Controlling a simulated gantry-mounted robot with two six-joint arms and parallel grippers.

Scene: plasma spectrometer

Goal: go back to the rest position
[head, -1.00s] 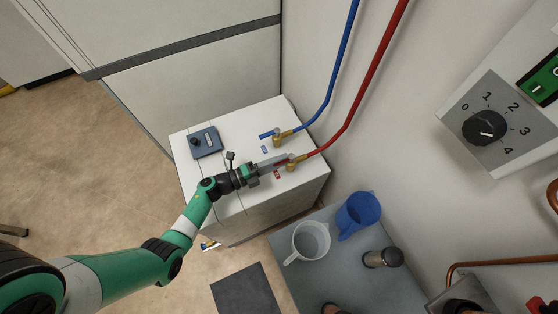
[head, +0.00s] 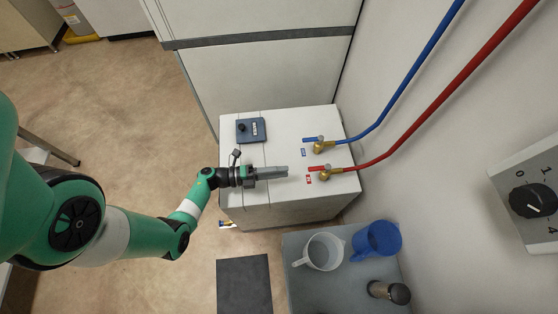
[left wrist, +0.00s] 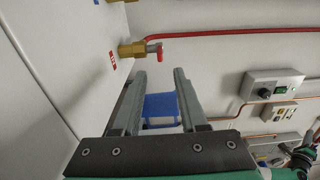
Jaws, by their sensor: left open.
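My left gripper (head: 287,173) is above the white cabinet (head: 270,205), a short way left of the red-handled brass valve (head: 323,172). Its jaws are apart with nothing between them; in the left wrist view the two fingers (left wrist: 157,80) stand open, clear of the red-handled valve (left wrist: 140,49). The blue-handled valve (head: 320,146) sits just behind the red one in the head view. My right gripper is not in view.
A blue control box (head: 251,130) sits on the cabinet. A grey table (head: 340,290) nearby holds a white jug (head: 322,252), a blue jug (head: 377,240) and a dark-capped cylinder (head: 389,291). Blue (head: 415,75) and red (head: 440,103) hoses run along the wall. The floor (head: 110,125) at left is open.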

